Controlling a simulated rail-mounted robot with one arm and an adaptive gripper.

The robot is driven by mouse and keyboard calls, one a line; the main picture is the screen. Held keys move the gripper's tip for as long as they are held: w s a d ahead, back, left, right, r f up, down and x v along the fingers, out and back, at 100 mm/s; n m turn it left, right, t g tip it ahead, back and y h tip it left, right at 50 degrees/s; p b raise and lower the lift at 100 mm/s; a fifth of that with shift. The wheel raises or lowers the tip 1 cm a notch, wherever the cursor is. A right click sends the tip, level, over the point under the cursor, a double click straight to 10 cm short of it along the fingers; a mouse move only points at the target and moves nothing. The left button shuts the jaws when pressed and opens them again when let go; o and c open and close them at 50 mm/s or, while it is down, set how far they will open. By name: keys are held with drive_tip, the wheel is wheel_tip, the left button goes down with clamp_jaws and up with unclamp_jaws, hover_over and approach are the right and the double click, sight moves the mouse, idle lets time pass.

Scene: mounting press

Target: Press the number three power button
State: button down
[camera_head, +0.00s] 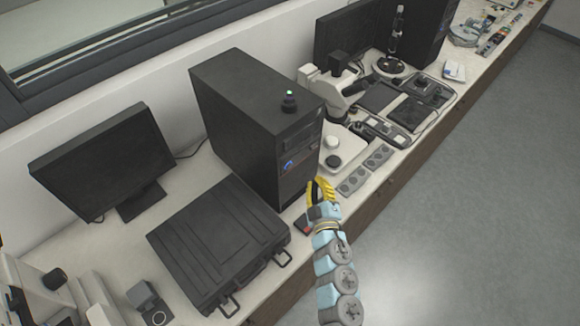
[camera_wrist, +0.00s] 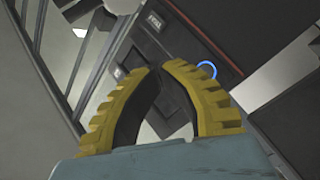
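A tall black computer tower (camera_head: 250,120) stands on the bench in the head view, its front facing the bench edge. A ring lit blue, a round power button (camera_wrist: 207,70), shows on a dark panel in the wrist view. I cannot read a number three on it. My gripper (camera_head: 319,183) has yellow ribbed fingers and is in front of the tower's lower front right. In the wrist view, my gripper (camera_wrist: 158,68) has its fingertips drawn together with nothing seen between them. The ring appears just beyond the right finger; contact is not visible.
A black case (camera_head: 215,240) lies in front of the tower, with a monitor (camera_head: 105,160) at left. A white microscope (camera_head: 335,85) and grey control boxes (camera_head: 365,168) stand to the right. The floor (camera_head: 470,200) beside the bench is clear.

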sight(296, 157)
drive_tip(key=shift+w+a+b, duration=0.25)
drive_tip(key=shift+w+a, duration=0.8)
drive_tip(key=shift+a, duration=0.2)
drive_tip(key=shift+w+a+b, duration=0.25)
drive_tip(key=shift+w+a, duration=0.8)
drive_tip(key=shift+a, duration=0.15)
drive_tip(key=shift+a+f, duration=0.1)
drive_tip(key=shift+w+a, duration=0.2)
drive_tip(key=shift+w, duration=0.05)
drive_tip(key=shift+w+a, duration=0.25)
drive_tip(key=shift+a, duration=0.05)
idle(0.6)
drive_tip(key=shift+s+d, duration=0.5)
drive_tip(key=shift+d, duration=0.1)
idle(0.5)
drive_tip(key=shift+s+d+p, duration=0.45)
drive_tip(key=shift+s+d, duration=1.2)
drive_tip(key=shift+d, duration=0.25)
